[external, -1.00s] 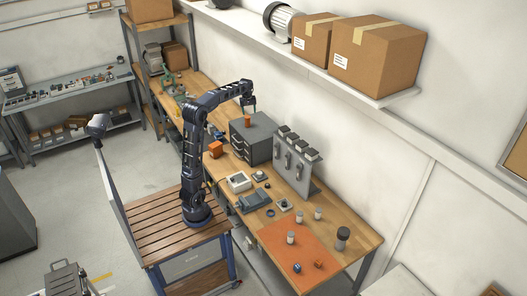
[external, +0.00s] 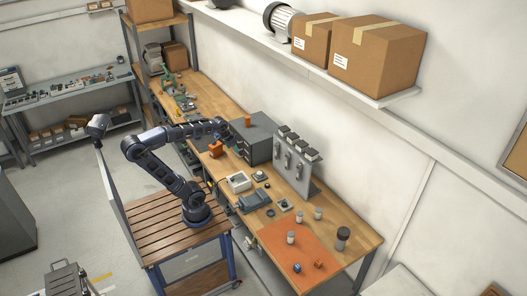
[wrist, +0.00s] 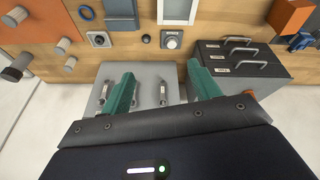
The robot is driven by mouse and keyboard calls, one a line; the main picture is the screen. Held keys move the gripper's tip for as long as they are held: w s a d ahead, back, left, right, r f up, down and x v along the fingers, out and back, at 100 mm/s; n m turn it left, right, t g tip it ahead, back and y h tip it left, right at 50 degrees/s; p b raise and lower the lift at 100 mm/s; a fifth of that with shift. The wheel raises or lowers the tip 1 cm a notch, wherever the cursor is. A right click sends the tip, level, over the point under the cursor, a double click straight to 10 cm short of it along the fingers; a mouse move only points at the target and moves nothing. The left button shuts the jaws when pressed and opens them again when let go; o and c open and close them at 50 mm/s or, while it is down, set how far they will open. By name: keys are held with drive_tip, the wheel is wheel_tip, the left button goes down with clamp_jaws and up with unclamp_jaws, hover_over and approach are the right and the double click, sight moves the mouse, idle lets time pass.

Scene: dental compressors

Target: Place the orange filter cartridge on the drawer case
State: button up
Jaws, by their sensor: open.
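The orange filter cartridge (external: 247,121) stands upright on top of the grey drawer case (external: 262,134), near its left side. In the wrist view a bit of the cartridge (wrist: 250,92) shows past my gripper's edge, most of it hidden. The drawer case (wrist: 225,75) shows there with its labelled drawer fronts and handles. My gripper (external: 224,130) is left of the case in the external view, apart from the cartridge. In the wrist view its two green fingers (wrist: 160,80) are spread with nothing between them.
An orange box (external: 216,149) sits on the bench in front of the case. A shelf with cartons hangs above.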

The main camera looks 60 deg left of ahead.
drive_tip(key=s+d+f+m, duration=0.2)
drive_tip(key=s+d+f, duration=0.1)
drive_tip(key=s+f, duration=0.2)
drive_tip(key=shift+s+f+m+t, duration=0.15)
drive_tip(key=shift+s+m+t, duration=0.25)
drive_tip(key=shift+s, duration=0.65)
